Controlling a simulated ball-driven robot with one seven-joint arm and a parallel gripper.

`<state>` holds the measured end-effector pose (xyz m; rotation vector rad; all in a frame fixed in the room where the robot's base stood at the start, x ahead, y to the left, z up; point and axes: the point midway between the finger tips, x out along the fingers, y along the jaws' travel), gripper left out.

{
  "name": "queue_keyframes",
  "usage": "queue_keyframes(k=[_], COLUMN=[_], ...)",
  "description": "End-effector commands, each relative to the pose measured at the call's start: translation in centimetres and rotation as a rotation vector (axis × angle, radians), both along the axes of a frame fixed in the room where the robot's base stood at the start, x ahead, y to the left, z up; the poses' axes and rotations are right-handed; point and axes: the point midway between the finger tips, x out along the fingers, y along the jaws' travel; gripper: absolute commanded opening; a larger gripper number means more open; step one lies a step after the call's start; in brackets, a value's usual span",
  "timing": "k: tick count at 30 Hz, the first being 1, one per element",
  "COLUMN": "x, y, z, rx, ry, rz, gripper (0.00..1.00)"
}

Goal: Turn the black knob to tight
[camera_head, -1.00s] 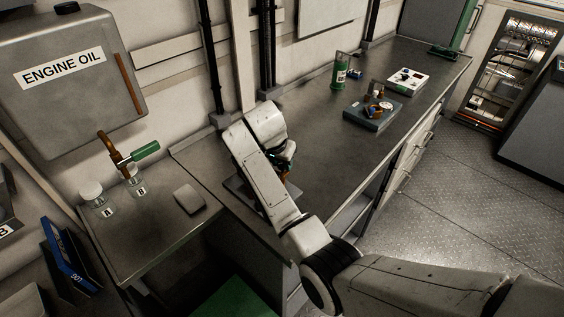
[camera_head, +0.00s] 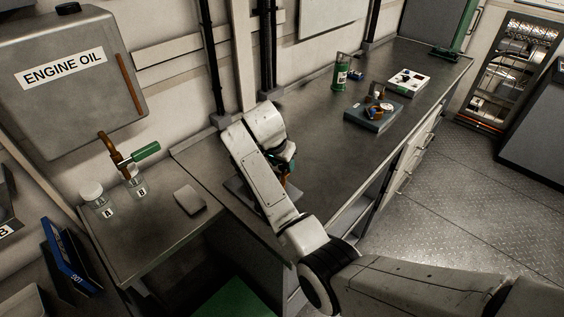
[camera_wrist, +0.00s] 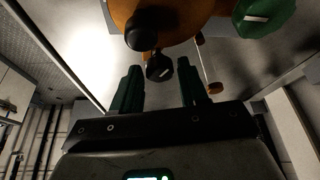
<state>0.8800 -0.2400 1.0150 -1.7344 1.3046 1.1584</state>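In the wrist view, the black knob (camera_wrist: 159,68) with a white mark sits on an orange-brown device (camera_wrist: 185,22). My gripper (camera_wrist: 159,72) is open, with its two dark green fingers apart. The knob lies in the gap at the fingertips, and I cannot tell whether either finger touches it. A rounder black part (camera_wrist: 141,31) is just above the knob. A green knob (camera_wrist: 265,15) with a white mark is at the top right. In the head view, my arm hides most of the device and gripper; only small green and copper bits show beside it.
The long metal bench (camera_head: 335,165) bears a grey box with copper parts (camera_head: 372,115), a white box (camera_head: 408,82) and a green can (camera_head: 341,73). Jars A and B stand at the left under the engine oil tank (camera_head: 70,80). The bench's middle is clear.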

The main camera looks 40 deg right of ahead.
Motion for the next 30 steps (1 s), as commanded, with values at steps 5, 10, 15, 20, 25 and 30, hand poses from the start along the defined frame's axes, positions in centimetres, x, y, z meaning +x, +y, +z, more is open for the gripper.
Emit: queue_keyframes(k=[5,10,15,20,25,30], x=[0.0,-0.2,-0.6,-0.9,-1.1,-1.1], y=[0.4,1.5,2.7,3.5,3.9,4.0], z=[0.9,3.6,6.6,8.7,9.8,10.0], rx=[0.0,-0.001,0.0,0.0,0.0,0.0], ry=[-0.003,-0.006,-0.004,-0.002,-0.001,0.0], rz=[0.002,0.001,0.001,0.001,-0.001,0.0], gripper=[0.43,0.43,0.43,0.43,0.43,0.43])
